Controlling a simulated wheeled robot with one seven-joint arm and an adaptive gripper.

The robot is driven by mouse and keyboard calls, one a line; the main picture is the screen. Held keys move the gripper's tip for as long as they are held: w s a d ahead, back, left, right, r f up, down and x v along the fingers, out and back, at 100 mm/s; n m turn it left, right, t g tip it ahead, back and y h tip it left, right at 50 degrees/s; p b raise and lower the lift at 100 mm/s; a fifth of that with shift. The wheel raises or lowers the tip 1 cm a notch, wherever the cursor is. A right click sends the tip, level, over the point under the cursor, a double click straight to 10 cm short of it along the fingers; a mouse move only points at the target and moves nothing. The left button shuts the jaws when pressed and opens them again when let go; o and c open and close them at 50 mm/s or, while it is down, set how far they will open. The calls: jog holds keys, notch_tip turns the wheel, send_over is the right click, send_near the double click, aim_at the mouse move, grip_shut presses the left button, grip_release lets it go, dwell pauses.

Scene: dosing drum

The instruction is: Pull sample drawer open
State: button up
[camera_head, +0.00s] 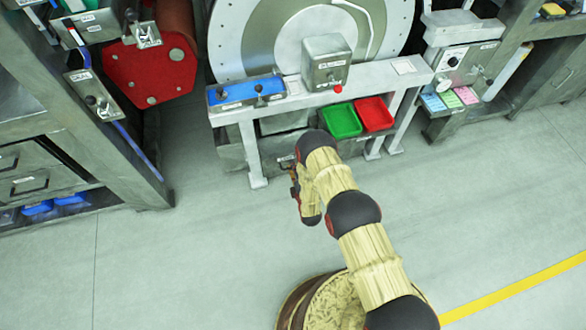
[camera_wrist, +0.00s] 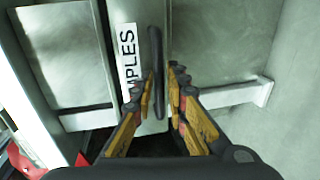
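The sample drawer shows in the wrist view as a grey metal front with a white label (camera_wrist: 128,55) reading "...MPLES". Its dark bar handle (camera_wrist: 156,45) runs upright in this picture, beside the label. My gripper (camera_wrist: 162,88) has its fingertips on either side of the handle, with a narrow gap between them. A thin light gap seems to show between the handle and the right finger, so the fingers look slightly open. In the head view my gripper (camera_head: 295,185) is low in front of the drum stand, and my arm hides much of the drawer front.
The drum stand (camera_head: 250,150) has legs on both sides of the drawer area. A green bin (camera_head: 341,121) and a red bin (camera_head: 374,113) sit above. A blue panel (camera_head: 240,92) is at upper left. A grey cabinet (camera_head: 40,170) stands left. The floor in front is clear.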

grip_shut()
dwell(0.8)
